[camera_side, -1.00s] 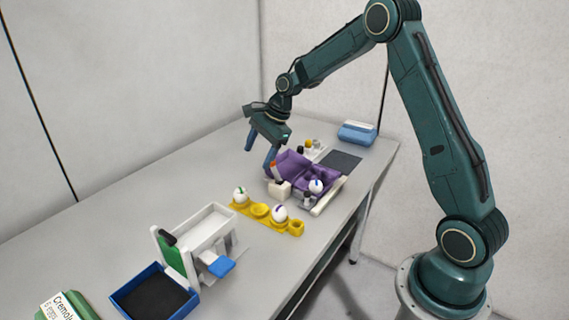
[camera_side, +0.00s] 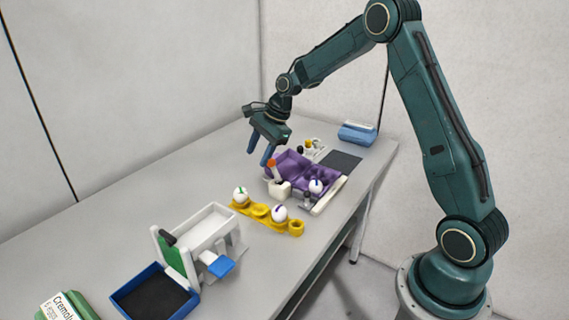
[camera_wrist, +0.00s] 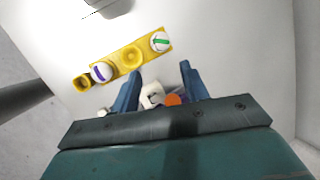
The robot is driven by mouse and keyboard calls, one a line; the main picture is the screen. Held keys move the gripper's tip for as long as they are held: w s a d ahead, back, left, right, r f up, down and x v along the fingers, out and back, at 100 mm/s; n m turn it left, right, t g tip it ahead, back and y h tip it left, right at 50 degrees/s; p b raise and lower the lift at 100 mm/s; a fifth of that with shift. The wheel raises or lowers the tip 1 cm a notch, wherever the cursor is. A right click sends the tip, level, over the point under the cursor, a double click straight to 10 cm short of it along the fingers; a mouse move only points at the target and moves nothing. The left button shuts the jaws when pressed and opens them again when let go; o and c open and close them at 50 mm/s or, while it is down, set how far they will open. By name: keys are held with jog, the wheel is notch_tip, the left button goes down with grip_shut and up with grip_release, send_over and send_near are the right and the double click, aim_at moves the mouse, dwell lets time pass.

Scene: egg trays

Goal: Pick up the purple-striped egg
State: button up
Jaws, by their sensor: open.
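The purple-striped egg (camera_side: 280,213) is white and sits in a cup of the yellow egg holder (camera_side: 261,211) near its right end. It also shows in the wrist view (camera_wrist: 102,72), left of the fingers. A green-striped egg (camera_side: 240,194) sits in the same holder towards its other end, and shows in the wrist view too (camera_wrist: 160,42). My gripper (camera_side: 259,155) is open and empty. It hangs above the table, behind the holder and near the purple carton, apart from both eggs. Its two blue fingers (camera_wrist: 160,74) point down.
An open purple carton (camera_side: 292,164) holds a blue-striped egg (camera_side: 316,186), with small white and orange items beside it. A white device (camera_side: 210,232) and a blue tray (camera_side: 122,300) stand front left. A blue box (camera_side: 357,133) and dark mat (camera_side: 341,160) lie at the back right.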

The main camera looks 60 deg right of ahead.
jog(key=shift+a, duration=0.1)
jog(key=n+g+h, duration=0.4)
jog(key=n+g, duration=0.2)
send_over(278, 206)
jog(key=w, duration=0.2)
jog(key=shift+s+a+r, duration=0.15)
jog(key=shift+a, duration=0.25)
jog(key=shift+x, duration=4.3)
jog(key=shift+a, duration=0.15)
jog(key=shift+w+a+x, duration=0.1)
jog(key=shift+w+x, duration=0.1)
jog(key=shift+x, duration=1.1)
jog(key=shift+w+a+x, duration=0.1)
jog(key=shift+w+x, duration=0.05)
jog(key=shift+x, duration=1.1)
jog(key=shift+d, duration=0.15)
